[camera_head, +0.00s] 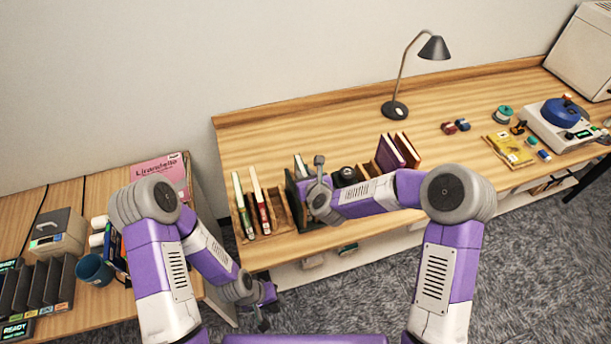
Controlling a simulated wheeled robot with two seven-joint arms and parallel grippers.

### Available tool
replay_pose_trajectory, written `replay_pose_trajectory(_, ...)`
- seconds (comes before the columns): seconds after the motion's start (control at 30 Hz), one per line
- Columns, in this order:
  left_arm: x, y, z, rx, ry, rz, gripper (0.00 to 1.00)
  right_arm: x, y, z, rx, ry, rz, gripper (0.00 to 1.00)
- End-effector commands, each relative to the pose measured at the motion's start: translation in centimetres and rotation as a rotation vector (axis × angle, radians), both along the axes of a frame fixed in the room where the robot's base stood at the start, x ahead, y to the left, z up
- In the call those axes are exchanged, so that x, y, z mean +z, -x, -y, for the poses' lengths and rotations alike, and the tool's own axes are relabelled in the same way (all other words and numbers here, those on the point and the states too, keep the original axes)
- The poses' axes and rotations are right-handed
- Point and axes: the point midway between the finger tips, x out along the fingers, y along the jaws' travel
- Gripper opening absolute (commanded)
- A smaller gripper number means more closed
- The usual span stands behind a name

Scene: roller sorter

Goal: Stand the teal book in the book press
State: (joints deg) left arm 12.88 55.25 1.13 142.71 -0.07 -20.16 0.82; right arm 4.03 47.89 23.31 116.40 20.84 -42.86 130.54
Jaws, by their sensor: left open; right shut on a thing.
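A thin upright book with a pale page edge and a bluish cover (299,164), which looks like the teal book, stands just behind and left of my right gripper; most of it is hidden. A dark upright plate (292,198), apparently part of the book press, is close in front of it. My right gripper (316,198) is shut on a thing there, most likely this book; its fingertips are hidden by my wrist. A black round knob (347,175) sits right of it. My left gripper (263,304) is open and empty, low in front of the bench edge.
A wooden rack (281,213) holds a pale green book (240,206) and a red one (261,205) on the left. Purple and red books (390,155) stand to the right. A lamp (395,109) is at the back. The bench between lamp and rack is clear.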

Motion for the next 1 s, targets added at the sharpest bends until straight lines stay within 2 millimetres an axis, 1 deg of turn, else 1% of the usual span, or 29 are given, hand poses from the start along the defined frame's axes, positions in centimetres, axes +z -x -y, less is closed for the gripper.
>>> replay_pose_trajectory(0.17,-0.7,0.0,0.0,0.0,0.0,0.0,0.43,-0.4,0.0,0.0,0.0,-0.001,0.002,0.0)
replay_pose_trajectory(0.2,-0.8,0.0,0.0,0.0,0.0,0.0,0.43,-0.6,0.0,0.0,0.0,-0.001,-0.001,0.26)
replay_pose_trajectory(0.37,-0.6,0.0,0.0,0.0,0.0,0.0,0.43,-0.4,0.0,0.0,0.0,0.0,-0.001,0.5)
replay_pose_trajectory(0.67,-0.5,0.0,0.0,0.0,0.0,0.0,0.43,-0.3,0.0,0.0,0.0,0.0,-0.001,0.5)
replay_pose_trajectory(0.8,0.3,0.0,0.0,0.0,0.0,0.0,0.43,0.3,0.0,0.0,0.0,0.0,-0.001,0.5)
replay_pose_trajectory(0.87,0.0,0.0,0.0,0.0,0.0,0.0,0.43,0.6,0.7,0.3,0.0,-0.001,0.002,0.5)
replay_pose_trajectory(1.0,-0.5,0.0,0.0,0.0,0.0,0.0,0.43,1.9,3.1,1.1,0.0,0.002,0.002,0.5)
